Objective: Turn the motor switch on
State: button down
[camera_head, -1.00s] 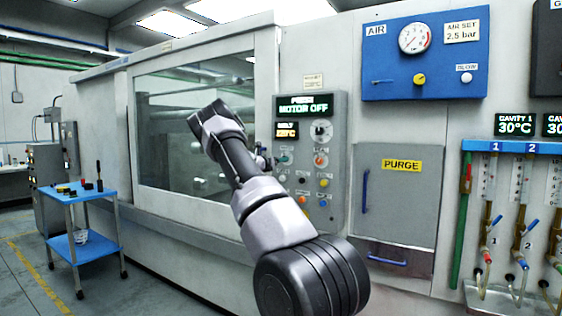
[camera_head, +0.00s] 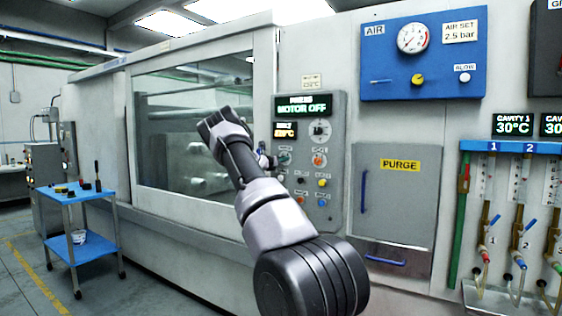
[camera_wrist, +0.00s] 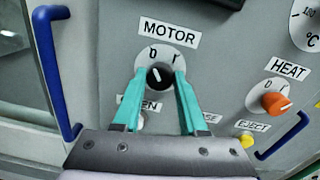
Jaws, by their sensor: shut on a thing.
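The motor switch (camera_wrist: 160,77) is a small black round knob on a white dial under the MOTOR label (camera_wrist: 169,32) in the wrist view. Its white pointer line tilts up and slightly left, toward the left of the two dial marks. My gripper (camera_wrist: 160,80) has its two teal fingers on either side of the knob, shut on it. In the head view my arm mostly hides the gripper at the left edge of the control panel (camera_head: 335,195). The panel display (camera_head: 304,106) reads MOTOR OFF.
In the wrist view an orange HEAT knob (camera_wrist: 276,103) and a yellow EJECT button (camera_wrist: 246,141) lie to the right. A blue handle (camera_wrist: 52,75) stands out on the left. In the head view a blue cart (camera_head: 78,196) stands far left.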

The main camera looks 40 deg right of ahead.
jog(key=shift+m, duration=0.3)
jog(key=m, duration=1.3)
jog(key=shift+f, duration=0.1)
jog(key=shift+m, duration=0.4)
jog(key=shift+c, duration=2.2)
grip_release()
jog(key=shift+h, duration=0.3)
jog(key=v, duration=1)
jog(key=shift+s+a, duration=0.15)
jog(key=shift+a, duration=0.2)
